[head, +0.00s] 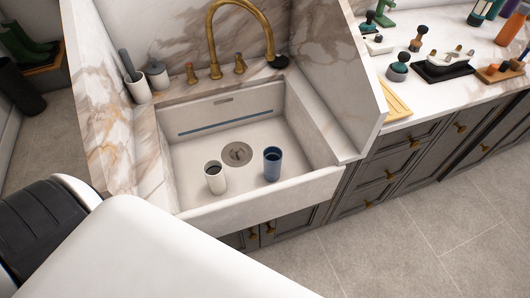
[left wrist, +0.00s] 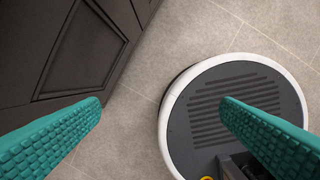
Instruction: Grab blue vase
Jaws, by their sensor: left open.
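A blue vase-like cup (head: 272,164) stands upright in the white sink (head: 225,206), right of the drain. A white cup (head: 215,177) stands to its left in the same sink. My left gripper (left wrist: 160,115) shows in the left wrist view as two teal padded fingers, wide apart with nothing between them. It points down at the floor beside a dark cabinet front, away from the sink. In the head view a white arm part of mine fills the lower left, and no gripper fingers show there. My right gripper is not in view.
A brass faucet (head: 214,40) rises behind the sink, with marble side walls around it. A grey container (head: 157,74) stands on the left ledge. The right counter (head: 425,100) holds several small tools. The tiled floor (head: 400,250) in front is clear.

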